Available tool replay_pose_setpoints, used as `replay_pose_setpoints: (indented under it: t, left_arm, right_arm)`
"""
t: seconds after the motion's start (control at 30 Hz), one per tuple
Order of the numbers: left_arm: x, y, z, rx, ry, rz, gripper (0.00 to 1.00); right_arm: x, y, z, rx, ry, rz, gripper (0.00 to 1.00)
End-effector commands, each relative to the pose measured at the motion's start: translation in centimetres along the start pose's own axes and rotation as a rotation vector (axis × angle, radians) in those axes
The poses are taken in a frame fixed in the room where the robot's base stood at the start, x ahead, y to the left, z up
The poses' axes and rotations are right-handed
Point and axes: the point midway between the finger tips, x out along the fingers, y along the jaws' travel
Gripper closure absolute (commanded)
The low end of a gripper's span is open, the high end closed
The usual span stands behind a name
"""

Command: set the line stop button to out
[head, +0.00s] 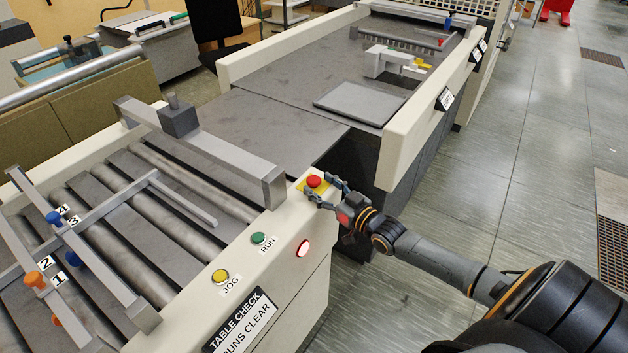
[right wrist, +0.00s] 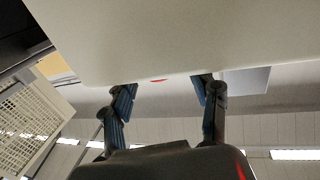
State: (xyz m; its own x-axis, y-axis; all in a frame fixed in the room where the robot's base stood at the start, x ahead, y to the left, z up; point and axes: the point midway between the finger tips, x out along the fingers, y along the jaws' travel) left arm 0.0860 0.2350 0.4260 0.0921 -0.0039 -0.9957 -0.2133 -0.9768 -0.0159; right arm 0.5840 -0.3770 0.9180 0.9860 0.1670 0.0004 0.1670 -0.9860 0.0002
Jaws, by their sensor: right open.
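The line stop button is a red mushroom button (head: 314,182) on a yellow plate at the far right corner of the cream machine rail. Only a thin red sliver of the button (right wrist: 158,80) shows in the right wrist view, past the edge of a pale panel. My right gripper (head: 322,190) is open at that corner, its two fingers pointing toward the button from the right. In the right wrist view the fingers (right wrist: 166,86) stand apart with nothing gripped between them. Whether a finger touches the button I cannot tell. My left gripper is not in view.
A grey bar with an end block (head: 274,187) stands left of the stop button. Tiled floor (head: 440,300) is open at the right.

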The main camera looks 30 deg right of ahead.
Motion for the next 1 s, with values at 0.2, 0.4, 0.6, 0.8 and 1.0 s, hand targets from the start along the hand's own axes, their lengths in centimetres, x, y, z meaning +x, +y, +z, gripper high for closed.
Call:
replay_pose_setpoints:
  t: [0.2, 0.4, 0.6, 0.8, 1.0]
  left_arm:
    - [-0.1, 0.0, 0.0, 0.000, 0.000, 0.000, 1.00]
    - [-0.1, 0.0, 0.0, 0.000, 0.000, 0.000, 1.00]
    - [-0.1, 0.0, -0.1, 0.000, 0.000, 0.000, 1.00]
    - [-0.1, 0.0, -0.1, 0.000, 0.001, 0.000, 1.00]
    - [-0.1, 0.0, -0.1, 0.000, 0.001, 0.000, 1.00]
  right_arm:
    - [2.4, 0.0, -0.1, 0.001, 0.002, 0.000, 0.41]
    - [3.0, 0.0, 0.0, 0.000, 0.000, 0.000, 0.41]
    - [3.0, 0.0, 0.0, 0.000, 0.000, 0.000, 0.41]
    - [3.0, 0.0, 0.0, 0.000, 0.000, 0.000, 0.77]
    - [3.0, 0.0, 0.0, 0.000, 0.000, 0.000, 1.00]
